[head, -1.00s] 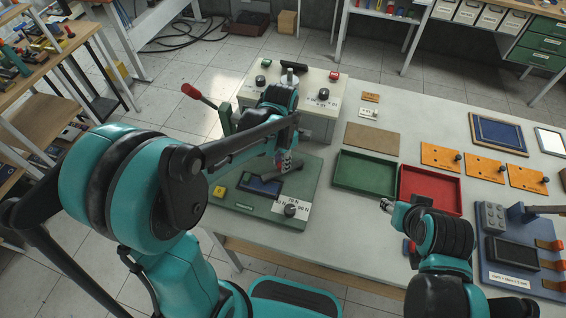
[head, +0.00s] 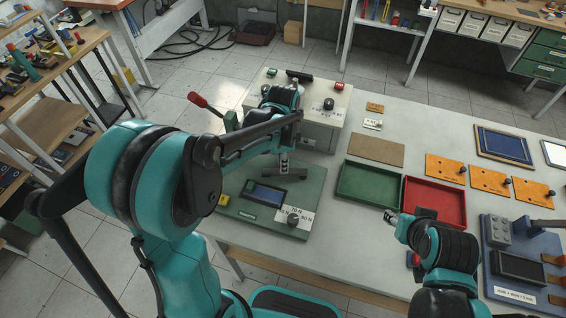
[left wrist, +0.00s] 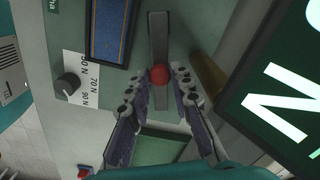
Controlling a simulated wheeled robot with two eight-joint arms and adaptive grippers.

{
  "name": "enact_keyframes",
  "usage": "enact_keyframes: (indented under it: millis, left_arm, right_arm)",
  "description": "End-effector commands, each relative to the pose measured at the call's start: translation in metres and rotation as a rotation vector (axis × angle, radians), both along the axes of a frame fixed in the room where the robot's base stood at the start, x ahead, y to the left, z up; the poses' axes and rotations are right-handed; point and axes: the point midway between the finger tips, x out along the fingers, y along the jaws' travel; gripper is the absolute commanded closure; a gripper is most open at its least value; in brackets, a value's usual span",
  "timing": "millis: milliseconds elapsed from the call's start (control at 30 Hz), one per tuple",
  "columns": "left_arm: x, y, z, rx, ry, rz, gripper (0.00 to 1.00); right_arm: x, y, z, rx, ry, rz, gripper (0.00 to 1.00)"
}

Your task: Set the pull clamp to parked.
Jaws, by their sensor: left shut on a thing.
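The green test base (head: 228,212) on the near left of the bench carries a display (head: 264,194) and a force dial (head: 293,220). A grey bar (head: 270,178) above it seems to be part of the pull clamp. In the left wrist view the bar (left wrist: 158,35) bears a red ball knob (left wrist: 159,75). My left gripper (left wrist: 160,88) is shut on the red knob, a finger on each side; in the head view its fingers (head: 284,162) are partly hidden by my arm. My right gripper (head: 391,216) is small, in front of the trays; its jaws are unclear.
A white control box (head: 316,128) with red and green buttons stands behind. A lever with a red grip (head: 197,100) sticks out to its left. Green (head: 345,192) and red (head: 455,212) trays lie to the right. A large lettered green panel (left wrist: 285,80) is close beside the gripper.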

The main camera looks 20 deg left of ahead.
Motion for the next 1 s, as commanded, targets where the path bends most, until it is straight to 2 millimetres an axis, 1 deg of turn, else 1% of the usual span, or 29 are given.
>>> enact_keyframes:
  millis: [267,300,367,667,767,867,1000]
  left_arm:
    - [0.0,0.0,0.0,0.0,-0.001,0.001,1.0]
    - [0.0,0.0,0.0,0.0,-0.001,0.001,0.74]
    - [0.0,0.0,0.0,0.0,-0.001,0.001,0.58]
    - [0.0,0.0,0.001,0.0,0.0,0.001,0.57]
    - [0.0,0.0,0.006,0.0,-0.001,0.001,0.57]
    - [0.0,0.0,0.021,0.0,-0.001,0.001,0.57]
    - [0.0,0.0,0.051,0.0,0.0,0.001,0.57]
  right_arm:
    - [0.0,0.0,0.0,0.0,0.0,0.0,0.57]
    - [0.0,0.0,0.0,0.0,0.0,0.0,0.57]
    - [0.0,0.0,0.0,0.0,0.0,0.0,0.57]
    - [0.0,0.0,0.0,0.0,0.0,0.0,0.57]
    - [0.0,0.0,0.0,0.0,0.0,0.0,0.57]
    - [0.0,0.0,0.0,0.0,0.0,0.0,0.57]
    - [0.0,0.0,0.0,0.0,0.0,0.0,0.57]
